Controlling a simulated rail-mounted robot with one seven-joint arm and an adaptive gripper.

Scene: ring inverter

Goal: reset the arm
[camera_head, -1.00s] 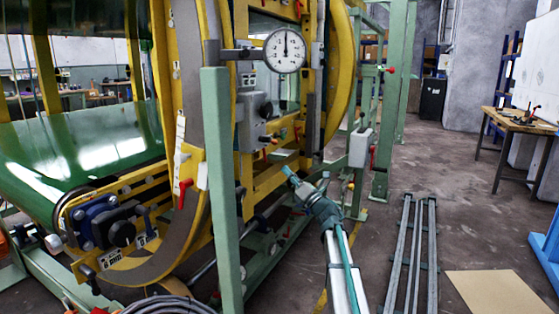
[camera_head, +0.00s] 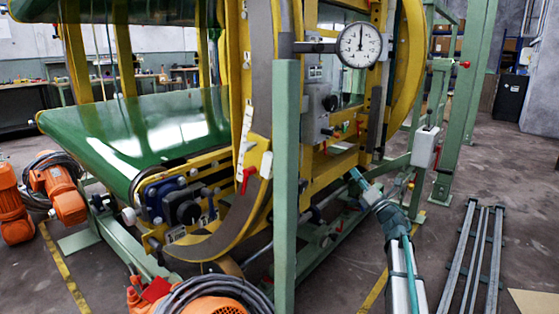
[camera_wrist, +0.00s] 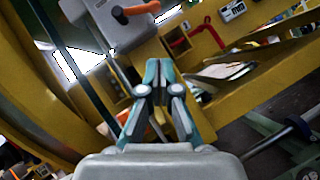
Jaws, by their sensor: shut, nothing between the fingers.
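My arm reaches up from the bottom right of the head view. My gripper (camera_head: 355,176) is at its far end, low in front of the yellow ring machine (camera_head: 263,150). In the wrist view my gripper (camera_wrist: 158,68) has its teal fingers drawn together at the tips, shut with nothing between them. Beyond the fingers are the yellow frame and a grey box (camera_wrist: 118,22) with an orange handle (camera_wrist: 140,8). No contact between the gripper and the machine can be made out.
A green post (camera_head: 286,190) stands left of my arm. A round dial gauge (camera_head: 359,45) is mounted above. Metal rails (camera_head: 474,262) lie on the floor at right. Orange motors (camera_head: 60,190) stand at left. The floor at far right is open.

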